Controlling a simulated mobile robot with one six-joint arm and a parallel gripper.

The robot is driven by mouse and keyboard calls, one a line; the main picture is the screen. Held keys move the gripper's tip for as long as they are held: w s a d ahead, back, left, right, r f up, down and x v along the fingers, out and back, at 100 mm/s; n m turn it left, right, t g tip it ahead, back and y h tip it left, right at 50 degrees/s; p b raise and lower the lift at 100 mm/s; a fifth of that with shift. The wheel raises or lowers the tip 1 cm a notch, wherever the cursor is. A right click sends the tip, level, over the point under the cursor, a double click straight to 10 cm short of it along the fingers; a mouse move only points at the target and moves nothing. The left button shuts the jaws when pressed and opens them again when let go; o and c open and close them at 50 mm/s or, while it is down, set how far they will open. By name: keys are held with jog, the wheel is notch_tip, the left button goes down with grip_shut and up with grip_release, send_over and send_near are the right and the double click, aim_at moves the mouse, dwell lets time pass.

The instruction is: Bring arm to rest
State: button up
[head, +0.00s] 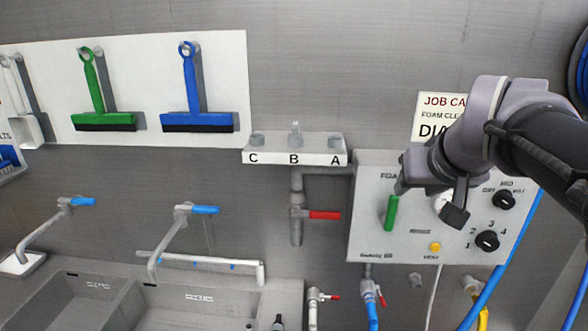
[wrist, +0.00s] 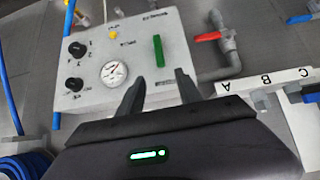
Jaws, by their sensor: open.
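My gripper (head: 428,200) is in front of the grey foam control panel (head: 372,235) at the right of the head view, with my arm reaching in from the right edge. In the wrist view my gripper (wrist: 158,90) shows two dark fingers apart with nothing between them. The green handle (head: 391,212) on the panel stands upright, and in the wrist view the green handle (wrist: 159,51) lies just beyond the fingertips, apart from them. My gripper partly hides the gauge in the head view; the gauge (wrist: 114,72) shows whole in the wrist view.
Two black knobs (head: 487,241) and a yellow button (head: 435,247) are on the panel. A red-handled valve (head: 324,215) and a ledge marked C, B, A (head: 270,157) are to its left. Sinks (head: 60,300) with blue-handled taps are lower left. Blue hose (head: 510,250) hangs at right.

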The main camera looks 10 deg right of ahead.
jog(key=s+a+f+g+y+b, duration=0.1)
jog(key=s+a+f+b, duration=0.3)
jog(key=f, duration=0.5)
jog(key=s+a+f+m+g+y+b, duration=0.1)
jog(key=s+a+f+b, duration=0.3)
jog(key=s+a+f, duration=0.4)
jog(key=s+a+f+g+y+b, duration=0.1)
jog(key=s+a+f+y+b, duration=0.1)
jog(key=s+a+f+b, duration=0.2)
jog(key=s+a+f, duration=0.3)
jog(key=f, duration=0.4)
jog(key=shift+a+f+m, duration=0.15)
jog(key=shift+f+m, duration=0.15)
jog(key=shift+m, duration=0.1)
